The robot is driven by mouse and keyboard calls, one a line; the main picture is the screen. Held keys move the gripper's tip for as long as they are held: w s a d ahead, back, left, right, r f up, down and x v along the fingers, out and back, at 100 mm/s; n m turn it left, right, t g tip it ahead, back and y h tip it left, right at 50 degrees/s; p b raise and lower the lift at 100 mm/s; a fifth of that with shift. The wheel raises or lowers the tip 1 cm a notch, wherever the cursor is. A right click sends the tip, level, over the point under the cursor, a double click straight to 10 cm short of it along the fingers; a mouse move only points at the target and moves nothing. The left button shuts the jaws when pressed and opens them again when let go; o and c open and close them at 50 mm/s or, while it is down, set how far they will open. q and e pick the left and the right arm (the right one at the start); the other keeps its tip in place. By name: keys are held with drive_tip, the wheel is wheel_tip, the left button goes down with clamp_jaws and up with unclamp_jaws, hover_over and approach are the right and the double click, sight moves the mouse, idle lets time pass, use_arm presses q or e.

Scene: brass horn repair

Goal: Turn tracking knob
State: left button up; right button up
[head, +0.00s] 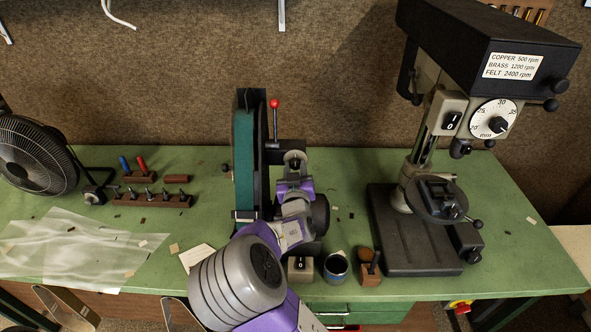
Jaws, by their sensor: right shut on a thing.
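My right gripper (295,162) reaches in from the front, at the sander's right side below the red-ball lever. It is shut on what appears to be the tracking knob, which the jaws mostly hide. My right arm covers the lower part of the sander. My left gripper is not clearly in view.
A drill press (415,230) stands at the right. A switch box (301,269), a dark cup (336,267) and a small wooden block (371,273) sit near the front edge. A fan (36,157), tool racks (152,200) and a clear sheet (75,247) lie left.

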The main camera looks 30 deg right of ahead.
drive_tip(key=shift+n+p, duration=0.65)
drive_tip(key=shift+n, duration=2.25)
drive_tip(key=o, duration=1)
drive_tip(key=shift+o, duration=0.2)
drive_tip(key=v, duration=0.7)
drive_tip(key=shift+s+a, duration=0.15)
drive_tip(key=shift+s, duration=0.1)
